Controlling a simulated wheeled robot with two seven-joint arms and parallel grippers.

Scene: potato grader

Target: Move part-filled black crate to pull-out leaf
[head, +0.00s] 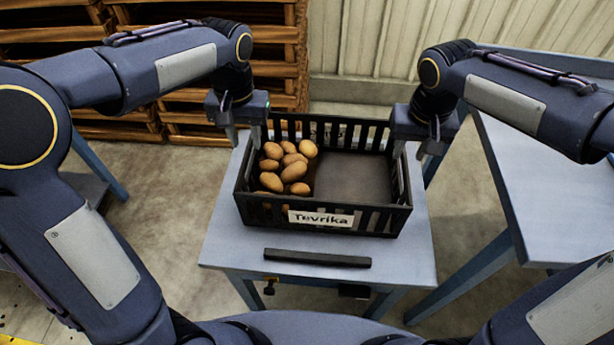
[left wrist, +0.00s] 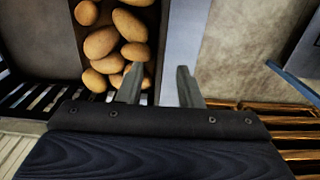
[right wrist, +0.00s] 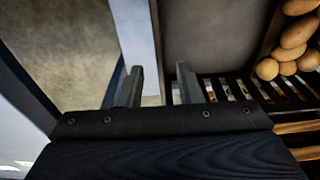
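The black crate (head: 325,222), with a white "Tuvrika" label, sits level on a small blue-grey surface (head: 318,280). Several potatoes (head: 287,165) fill its left part, and the right part shows a bare grey floor. My left gripper (head: 243,138) is at the crate's left wall, its fingers apart on either side of the wall; the left wrist view shows the open fingers (left wrist: 158,88) beside the potatoes. My right gripper (head: 416,150) is at the right wall, and the right wrist view shows its open fingers (right wrist: 162,88) with the wall between them.
A black bar (head: 317,258) lies along the front of the small surface, in front of the crate. A larger blue-grey table (head: 550,190) stands to the right. Stacked wooden pallets (head: 180,110) stand behind on the left. A pale ribbed wall (head: 380,40) closes the back.

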